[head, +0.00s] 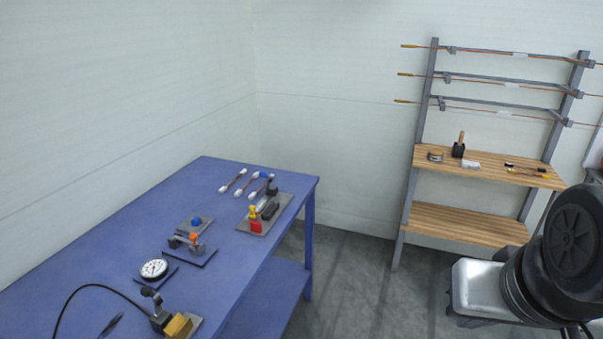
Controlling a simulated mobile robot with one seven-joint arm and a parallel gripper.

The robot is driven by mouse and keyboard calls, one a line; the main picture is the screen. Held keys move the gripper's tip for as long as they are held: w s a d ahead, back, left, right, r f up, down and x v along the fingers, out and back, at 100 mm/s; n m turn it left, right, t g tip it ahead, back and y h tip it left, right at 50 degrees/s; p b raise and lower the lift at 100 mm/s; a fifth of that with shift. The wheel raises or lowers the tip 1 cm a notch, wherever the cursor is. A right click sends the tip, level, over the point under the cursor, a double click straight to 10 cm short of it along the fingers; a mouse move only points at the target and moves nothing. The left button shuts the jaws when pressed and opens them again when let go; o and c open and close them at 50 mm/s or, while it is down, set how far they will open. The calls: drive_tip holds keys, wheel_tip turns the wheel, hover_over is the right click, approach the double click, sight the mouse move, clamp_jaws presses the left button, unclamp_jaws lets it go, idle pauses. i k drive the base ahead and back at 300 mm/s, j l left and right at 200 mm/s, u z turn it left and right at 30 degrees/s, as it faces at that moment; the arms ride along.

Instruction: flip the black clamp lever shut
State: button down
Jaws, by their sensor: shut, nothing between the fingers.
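A second fixture at the near edge has a dark lever with a round knob (148,291) that tilts up beside a yellow block (178,325). Both levers look raised; at this size I cannot tell which is the clamp lever. My gripper is not in view.
The blue table (110,230) also holds a dial gauge (154,268), an orange-knobbed fixture (193,239), a blue-knobbed fixture (195,221), white-ended cable pieces (233,181) and a black cable (75,293). A wooden-shelved rack (470,220) stands at right. Grey floor (345,270) lies between.

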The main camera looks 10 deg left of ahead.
sight(146, 291)
drive_tip(key=i+u, duration=0.15)
drive_tip(key=u, duration=0.25)
drive_tip(key=i+u, duration=0.15)
drive_tip(key=u, duration=0.25)
drive_tip(key=i+u, duration=0.2)
drive_tip(key=u, duration=0.2)
drive_tip(key=i+l+u, duration=0.1)
drive_tip(key=u, duration=0.3)
drive_tip(key=i+u, duration=0.2)
drive_tip(key=u, duration=0.2)
drive_tip(key=i+l+u, duration=0.1)
drive_tip(key=u, duration=0.25)
drive_tip(key=i+l+u, duration=0.2)
drive_tip(key=u, duration=0.2)
